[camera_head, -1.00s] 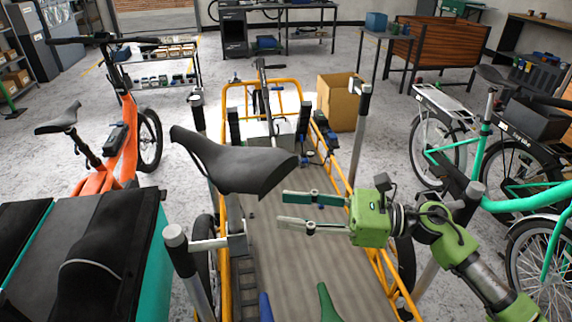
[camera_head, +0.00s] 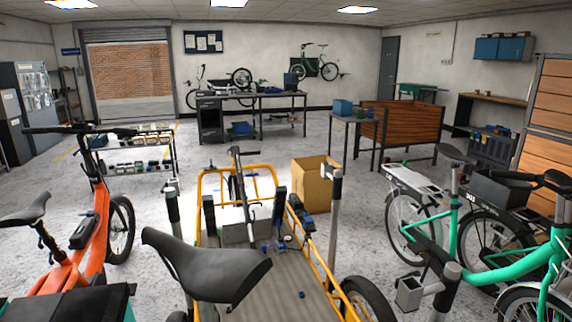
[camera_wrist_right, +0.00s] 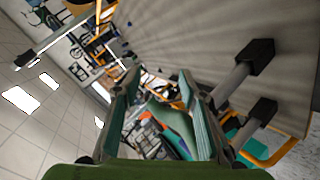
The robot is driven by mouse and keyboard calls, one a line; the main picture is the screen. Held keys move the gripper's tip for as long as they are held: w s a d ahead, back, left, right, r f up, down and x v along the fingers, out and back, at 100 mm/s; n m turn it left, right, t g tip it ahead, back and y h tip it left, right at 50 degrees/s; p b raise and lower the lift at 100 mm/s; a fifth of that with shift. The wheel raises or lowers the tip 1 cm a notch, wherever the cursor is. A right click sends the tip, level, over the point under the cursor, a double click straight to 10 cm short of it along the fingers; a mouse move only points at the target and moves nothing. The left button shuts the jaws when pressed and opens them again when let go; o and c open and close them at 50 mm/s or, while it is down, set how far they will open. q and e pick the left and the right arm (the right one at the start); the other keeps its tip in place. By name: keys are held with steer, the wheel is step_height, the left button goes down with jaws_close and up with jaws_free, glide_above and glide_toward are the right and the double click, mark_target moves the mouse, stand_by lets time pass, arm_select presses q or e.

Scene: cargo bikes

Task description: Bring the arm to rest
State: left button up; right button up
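My right gripper (camera_wrist_right: 158,82) shows in the right wrist view. Its two green fingers stand apart, with nothing seen held between them. Past the fingers, blurred teal and orange parts show, too unclear to name. My right arm and gripper do not show in the head view now. My left arm and gripper are in no frame.
A yellow-framed cargo bike (camera_head: 236,172) with a black saddle (camera_head: 205,268) stands close in front, among upright posts. An orange bike (camera_head: 85,245) is at the left, a green bike (camera_head: 470,235) at the right. A cardboard box (camera_head: 313,185) stands behind. Grey floor is open farther back.

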steer(key=s+d+f+m+g+h, duration=0.1)
steer(key=s+f+m+g, duration=0.2)
steer(key=s+f, duration=0.4)
steer(key=s+d+f+m+g+h, duration=0.1)
steer(key=s+f+m+g, duration=0.3)
steer(key=s, duration=1.8)
steer(key=s+d+f+m+g+h, duration=0.1)
steer(key=s+f+m+g, duration=0.2)
steer(key=s+f, duration=0.6)
steer(key=s+m, duration=0.1)
steer(key=s, duration=0.4)
steer(key=shift+s+f+m, duration=0.3)
steer(key=shift+f+m, duration=0.1)
steer(key=shift+d, duration=0.1)
